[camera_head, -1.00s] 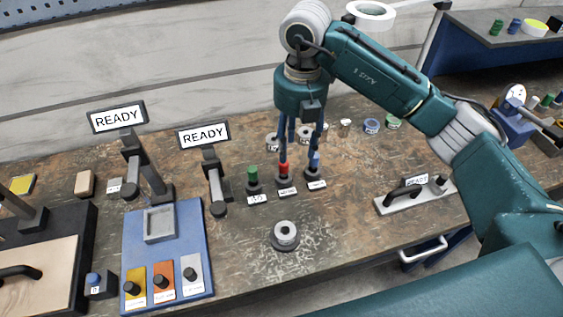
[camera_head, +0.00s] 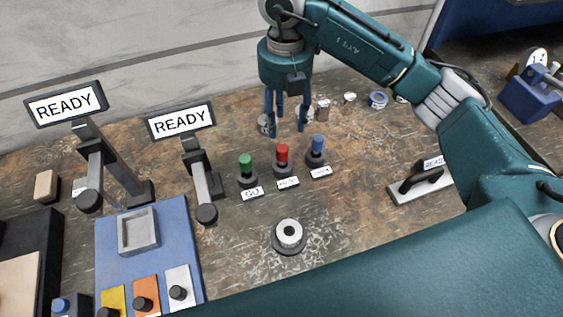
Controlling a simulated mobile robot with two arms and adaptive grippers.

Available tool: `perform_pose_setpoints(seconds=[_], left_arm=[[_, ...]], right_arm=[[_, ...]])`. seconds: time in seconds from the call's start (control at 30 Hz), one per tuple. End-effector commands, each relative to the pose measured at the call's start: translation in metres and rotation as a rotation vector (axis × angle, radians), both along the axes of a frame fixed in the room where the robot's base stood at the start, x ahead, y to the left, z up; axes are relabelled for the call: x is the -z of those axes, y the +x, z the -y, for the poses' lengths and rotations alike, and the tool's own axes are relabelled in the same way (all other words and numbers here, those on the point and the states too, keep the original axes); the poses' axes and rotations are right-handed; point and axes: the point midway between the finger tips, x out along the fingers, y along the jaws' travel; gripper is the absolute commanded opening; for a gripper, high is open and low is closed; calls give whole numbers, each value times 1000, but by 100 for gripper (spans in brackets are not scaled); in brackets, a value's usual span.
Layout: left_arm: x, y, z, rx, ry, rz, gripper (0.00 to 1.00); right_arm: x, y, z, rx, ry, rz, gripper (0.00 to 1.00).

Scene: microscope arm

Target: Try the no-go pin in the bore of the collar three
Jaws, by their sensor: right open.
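A red-topped pin (camera_head: 282,153) stands upright in a dark holder, with a small label in front that is too blurred to read surely. A green-topped pin (camera_head: 245,164) labelled GO stands to its left and a blue-topped pin (camera_head: 317,143) to its right. A pale metal collar (camera_head: 289,233) with its bore facing up sits on a dark round base (camera_head: 276,246) nearer me; no number is readable on it. My right gripper (camera_head: 287,131) points down, open and empty, above and slightly behind the red pin. My left gripper is out of view.
Several more collars, including a blue-banded one (camera_head: 377,99), stand behind, some partly hidden by my fingers. Two READY displays (camera_head: 180,121) (camera_head: 66,103) rise at left beside a blue board (camera_head: 175,232). A handled plate (camera_head: 420,180) lies at right. The bench around the seated collar is clear.

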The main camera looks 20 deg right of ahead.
Motion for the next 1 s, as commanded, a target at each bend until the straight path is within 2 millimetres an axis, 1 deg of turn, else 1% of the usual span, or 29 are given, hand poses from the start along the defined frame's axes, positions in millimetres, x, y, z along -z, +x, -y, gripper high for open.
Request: perform_pose_setpoints(seconds=[0.03,0.07,0.17,0.3,0.37,0.43,0.57,0.67,0.77,0.8,0.9,1.0], left_arm=[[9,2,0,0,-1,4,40],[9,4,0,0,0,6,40],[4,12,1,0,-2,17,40],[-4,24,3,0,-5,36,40],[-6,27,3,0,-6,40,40],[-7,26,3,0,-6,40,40],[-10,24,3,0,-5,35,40],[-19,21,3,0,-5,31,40],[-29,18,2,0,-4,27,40],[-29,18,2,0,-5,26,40],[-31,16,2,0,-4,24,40],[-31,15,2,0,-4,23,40]], right_arm=[[10,0,0,0,0,0,46],[11,0,0,0,1,-1,46],[21,-1,0,2,-1,-3,46],[43,-1,0,0,0,-5,46],[51,-1,0,1,-1,-4,46],[59,-1,0,1,0,-4,46],[66,0,-1,1,0,-1,46],[77,-2,-3,-1,0,-5,46],[93,-3,-6,1,-1,-6,46],[100,-2,-6,2,0,-5,46],[111,-2,-5,1,-1,-3,46],[116,-1,-6,-1,1,-1,46]])
